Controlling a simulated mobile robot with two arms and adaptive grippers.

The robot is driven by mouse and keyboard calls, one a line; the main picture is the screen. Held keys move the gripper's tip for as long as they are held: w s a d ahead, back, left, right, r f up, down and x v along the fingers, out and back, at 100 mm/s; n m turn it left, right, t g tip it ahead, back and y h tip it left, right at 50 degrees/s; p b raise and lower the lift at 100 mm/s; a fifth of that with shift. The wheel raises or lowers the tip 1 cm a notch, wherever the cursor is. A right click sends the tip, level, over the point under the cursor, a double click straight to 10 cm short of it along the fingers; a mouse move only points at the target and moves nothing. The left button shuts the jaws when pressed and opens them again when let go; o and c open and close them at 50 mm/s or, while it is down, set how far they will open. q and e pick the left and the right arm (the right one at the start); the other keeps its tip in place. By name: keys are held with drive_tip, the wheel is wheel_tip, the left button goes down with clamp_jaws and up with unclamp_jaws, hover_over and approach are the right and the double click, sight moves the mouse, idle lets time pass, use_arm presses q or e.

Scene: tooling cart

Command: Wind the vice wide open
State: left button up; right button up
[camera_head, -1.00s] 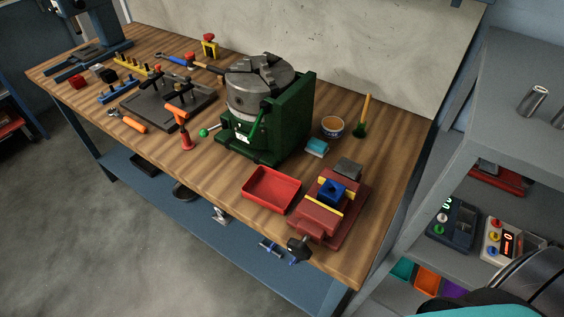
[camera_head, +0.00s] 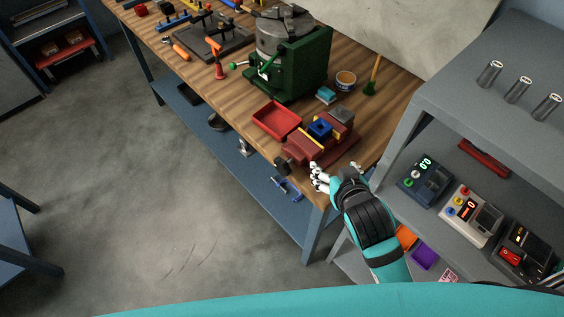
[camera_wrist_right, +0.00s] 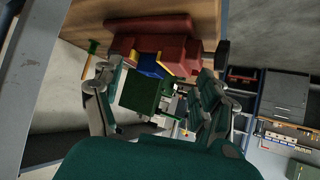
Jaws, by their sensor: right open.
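The red vice (camera_head: 303,149) sits at the near right corner of the wooden bench, with yellow jaw strips. A blue block (camera_head: 319,128) stands between its jaws. The vice's dark knob (camera_head: 282,163) sticks out over the front edge of the bench. In the right wrist view the vice (camera_wrist_right: 183,50) is at the top, with the blue block (camera_wrist_right: 149,67) and the dark knob (camera_wrist_right: 223,53). My right gripper (camera_head: 338,173) is open and empty, off the bench's corner beside the vice, apart from the knob. My left gripper is not in view.
A red tray (camera_head: 277,120) lies left of the vice, and a green machine with a round chuck (camera_head: 298,68) stands behind it. A grey shelf (camera_head: 455,85) with instruments is close on the right. The floor in front of the bench is clear.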

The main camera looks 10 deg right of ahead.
drive_tip(key=w+a+r+t+y, duration=0.1)
drive_tip(key=w+a+r+t, duration=0.45)
drive_tip(key=r, duration=0.35)
drive_tip(key=a+r+n+t+y, duration=0.3)
drive_tip(key=a+r+n+y, duration=0.6)
drive_tip(key=a+r+y, duration=0.7)
drive_tip(key=s+a+r+n+g+y, duration=0.5)
drive_tip(key=a+n+g, duration=0.4)
drive_tip(key=s+a+f+n+g+h, duration=0.2)
drive_tip(key=s+a+f+n+g, duration=0.1)
drive_tip(key=s+a+n+g, duration=0.25)
drive_tip(key=s+a+f+n+g+h, duration=0.1)
drive_tip(key=s+a+f+n+g, duration=0.2)
drive_tip(key=s+n+g, duration=0.45)
drive_tip(key=m+t+h, duration=0.5)
drive_tip(key=m+h, duration=0.1)
drive_tip(key=h, duration=1.7)
approach(279, 163)
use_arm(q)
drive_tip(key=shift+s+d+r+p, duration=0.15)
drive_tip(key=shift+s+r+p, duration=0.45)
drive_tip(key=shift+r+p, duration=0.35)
use_arm(e)
drive_tip(key=x, duration=1.2)
drive_tip(key=shift+d+f, duration=0.15)
drive_tip(key=shift+f, duration=0.25)
